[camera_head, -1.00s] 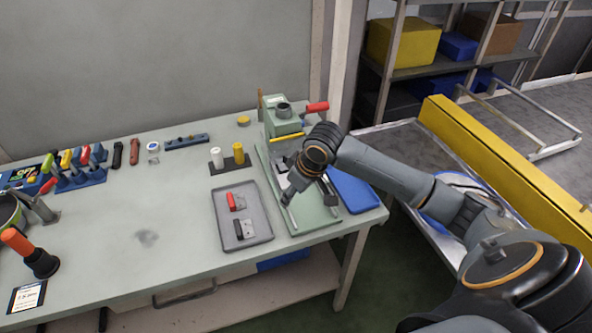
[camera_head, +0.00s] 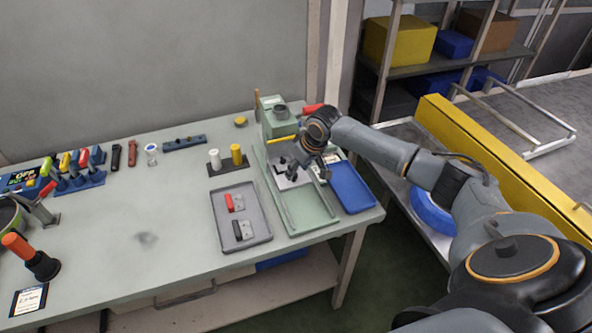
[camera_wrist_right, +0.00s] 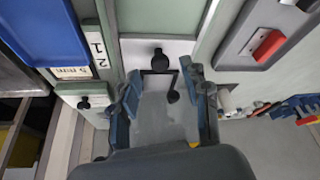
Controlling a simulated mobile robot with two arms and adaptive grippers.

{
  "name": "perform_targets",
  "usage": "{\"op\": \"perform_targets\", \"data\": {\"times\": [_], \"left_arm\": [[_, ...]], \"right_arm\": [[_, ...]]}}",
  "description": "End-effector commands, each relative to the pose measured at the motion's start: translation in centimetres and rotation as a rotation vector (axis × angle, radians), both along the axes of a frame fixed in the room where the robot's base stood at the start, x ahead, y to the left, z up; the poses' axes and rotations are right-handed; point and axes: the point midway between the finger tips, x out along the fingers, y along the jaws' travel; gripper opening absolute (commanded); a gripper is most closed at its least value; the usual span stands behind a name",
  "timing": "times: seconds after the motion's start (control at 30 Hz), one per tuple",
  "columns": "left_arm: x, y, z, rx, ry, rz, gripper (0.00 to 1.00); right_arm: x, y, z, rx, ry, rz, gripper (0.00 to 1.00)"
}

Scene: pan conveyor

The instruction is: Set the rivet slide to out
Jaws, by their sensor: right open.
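The rivet slide is a pale metal plate (camera_head: 287,181) on two rails in a green base (camera_head: 312,208), near the rear end of the rails by the green press (camera_head: 278,122). In the right wrist view the plate (camera_wrist_right: 185,47) carries a black knob (camera_wrist_right: 160,61). My right gripper (camera_head: 309,174) is over the slide, fingers pointing down. In the wrist view the open fingers (camera_wrist_right: 162,74) lie either side of the knob's line, with the knob just ahead between the tips; I see no contact. The front part of the base is empty. My left gripper is out of view.
A blue tray (camera_head: 352,188) lies right of the base. A grey tray (camera_head: 260,235) with red and black pieces lies to its left. The press has a red handle (camera_head: 312,108). A white and a yellow cylinder (camera_head: 236,154) stand behind the grey tray. The table's middle is clear.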

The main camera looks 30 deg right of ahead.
Motion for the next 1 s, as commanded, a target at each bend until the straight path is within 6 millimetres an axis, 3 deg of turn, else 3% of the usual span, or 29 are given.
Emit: {"op": "perform_targets", "data": {"times": [0.2,0.53,0.77,1.0], "left_arm": [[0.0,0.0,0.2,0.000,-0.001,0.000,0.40],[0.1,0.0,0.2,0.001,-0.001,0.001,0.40],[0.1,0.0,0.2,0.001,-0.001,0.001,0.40],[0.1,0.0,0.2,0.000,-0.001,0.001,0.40]], "right_arm": [[0.8,0.1,-2.0,0.000,0.001,0.000,0.47],[1.0,0.2,-2.4,0.000,0.000,0.001,0.47],[1.0,0.2,-2.4,0.000,0.000,0.001,0.02],[1.0,0.2,-2.4,0.000,0.000,0.001,0.00]]}}
